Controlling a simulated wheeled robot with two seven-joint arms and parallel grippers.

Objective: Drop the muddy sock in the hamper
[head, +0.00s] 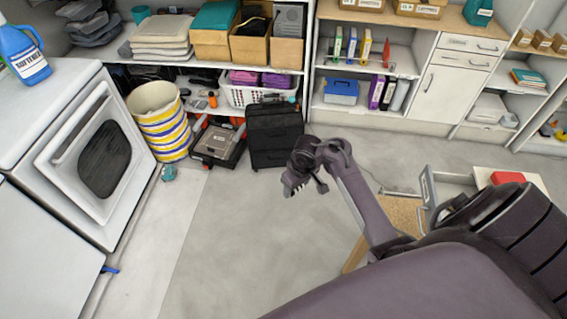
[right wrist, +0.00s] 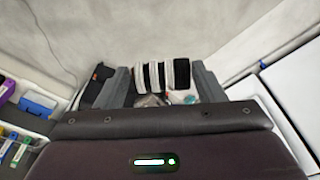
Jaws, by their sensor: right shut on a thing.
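My right gripper (head: 298,184) hangs over the grey floor near the middle of the head view. In the right wrist view its two fingers (right wrist: 163,84) are closed on a black-and-white striped cloth thing, which looks like the sock (right wrist: 162,74). In the head view the sock is small and mostly lost against the dark gripper. The hamper (head: 166,126), a round tub with yellow, white and blue stripes, stands upright on the floor to the left, beside the white machine. Its top is open. The gripper is well to its right, apart from it. My left gripper is not in view.
A small teal thing (head: 169,173) lies before the hamper. A white front-loading machine (head: 88,150) is at left. The middle floor (head: 225,235) is clear.

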